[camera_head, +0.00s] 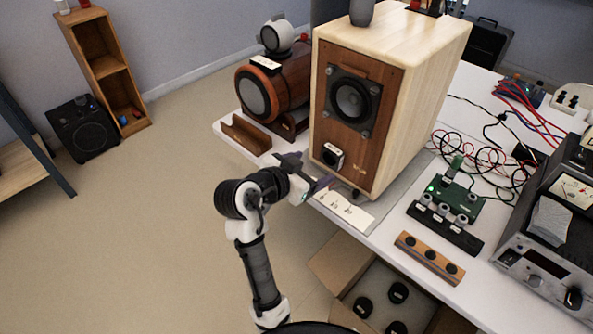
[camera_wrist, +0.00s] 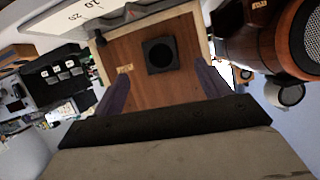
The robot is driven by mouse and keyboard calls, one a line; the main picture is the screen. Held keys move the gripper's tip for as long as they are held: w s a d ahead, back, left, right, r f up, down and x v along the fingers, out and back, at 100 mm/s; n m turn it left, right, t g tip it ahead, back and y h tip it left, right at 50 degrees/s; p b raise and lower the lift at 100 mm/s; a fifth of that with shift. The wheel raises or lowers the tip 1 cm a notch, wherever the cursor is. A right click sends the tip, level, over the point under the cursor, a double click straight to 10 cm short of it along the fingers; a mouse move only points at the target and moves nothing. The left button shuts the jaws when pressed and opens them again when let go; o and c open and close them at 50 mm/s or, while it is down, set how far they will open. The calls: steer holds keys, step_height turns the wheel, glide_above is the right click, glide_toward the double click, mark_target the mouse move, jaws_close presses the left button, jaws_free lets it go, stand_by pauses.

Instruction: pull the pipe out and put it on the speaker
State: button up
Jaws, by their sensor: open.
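The speaker (camera_head: 385,135) is a pale wood box with a reddish-brown front, standing upright on the white bench. A short dark square-flanged piece, which looks like the pipe (camera_head: 332,155), sits low in its front panel. In the wrist view the pipe (camera_wrist: 160,55) shows as a dark square with a round hole, ahead of and between the fingers. My gripper (camera_head: 318,184) is in front of the speaker, below and left of the pipe. In the wrist view my gripper (camera_wrist: 163,88) is open and empty, its purple fingers apart from the pipe. How deep the pipe goes is hidden.
A brown round-fronted speaker (camera_head: 270,90) and a wooden cradle (camera_head: 246,135) stand to the left. A dark cup-like object (camera_head: 361,12) is on the speaker's top. A marked white sheet (camera_head: 345,208) lies in front. A wooden block with holes (camera_head: 429,258) is at right.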

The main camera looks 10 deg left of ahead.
mark_target(329, 160)
steer(key=p+x, duration=0.1)
steer(key=x, duration=0.6)
steer(key=shift+w, duration=0.1)
steer(key=shift+c, duration=0.3)
steer(key=c, duration=1.1)
steer(key=shift+o, duration=0.2)
steer(key=s+a, duration=0.5)
steer(key=s, duration=0.2)
steer(key=shift+s+a, duration=0.25)
steer(key=shift+s, duration=0.1)
stand_by(0.8)
